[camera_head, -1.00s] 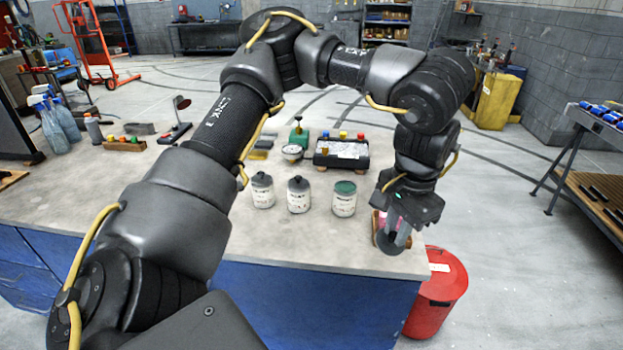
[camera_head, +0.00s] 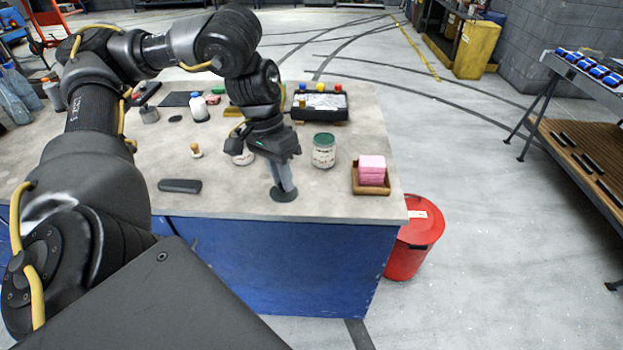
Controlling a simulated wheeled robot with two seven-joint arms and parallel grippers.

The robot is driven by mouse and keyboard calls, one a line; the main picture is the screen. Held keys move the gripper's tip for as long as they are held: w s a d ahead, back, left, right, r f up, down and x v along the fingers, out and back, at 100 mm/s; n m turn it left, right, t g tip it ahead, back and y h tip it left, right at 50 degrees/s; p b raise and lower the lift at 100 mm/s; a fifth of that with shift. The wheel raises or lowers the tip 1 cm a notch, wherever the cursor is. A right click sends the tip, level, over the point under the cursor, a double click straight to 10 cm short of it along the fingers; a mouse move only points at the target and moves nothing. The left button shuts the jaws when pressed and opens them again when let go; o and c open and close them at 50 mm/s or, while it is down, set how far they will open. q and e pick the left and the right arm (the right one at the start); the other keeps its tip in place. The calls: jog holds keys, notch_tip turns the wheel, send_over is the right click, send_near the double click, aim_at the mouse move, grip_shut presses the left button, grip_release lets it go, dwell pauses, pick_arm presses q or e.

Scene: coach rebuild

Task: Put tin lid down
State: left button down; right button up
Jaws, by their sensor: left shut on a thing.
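The tin lid (camera_head: 284,195) is a dark, thin disc at the fingertips of my left gripper (camera_head: 281,178). My left gripper points down and is shut on the lid, near the front edge of the workbench (camera_head: 225,200). The lid is low over the bench top; I cannot tell whether it touches. A tin with a green lid (camera_head: 323,151) stands upright to the right of the gripper. Another pale tin (camera_head: 242,158) is behind my gripper to the left and partly hidden. My right gripper is not in view.
A wooden tray with pink pads (camera_head: 371,170) sits at the right end of the bench. A dark flat case (camera_head: 180,186) and a small wooden-handled item (camera_head: 196,151) lie to the left. A black box (camera_head: 320,105) stands behind. A red bin (camera_head: 414,240) is beside the bench.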

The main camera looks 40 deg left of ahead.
pick_arm(q)
jog(key=w+a+f, duration=0.1)
jog(key=w+f, duration=0.2)
jog(key=w, duration=0.1)
jog(key=w+a+f+b, duration=0.1)
jog(key=w+f, duration=0.2)
jog(key=w, duration=0.2)
jog(key=w+f, duration=0.3)
jog(key=w, duration=0.1)
jog(key=shift+w+a+f+b, duration=0.2)
jog(key=shift+a+b, duration=0.15)
jog(key=shift+a, duration=0.05)
jog(key=shift+w+a+f+b, duration=0.1)
jog(key=shift+w+f+b, duration=0.05)
jog(key=shift+f, duration=0.8)
jog(key=shift+w+f+b, duration=0.1)
jog(key=shift+f+b, duration=0.05)
jog(key=shift+f, duration=0.8)
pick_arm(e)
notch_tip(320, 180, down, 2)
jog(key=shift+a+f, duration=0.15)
pick_arm(q)
jog(key=shift+s, duration=0.1)
jog(key=c, duration=1.3)
grip_release()
jog(key=shift+c, duration=0.2)
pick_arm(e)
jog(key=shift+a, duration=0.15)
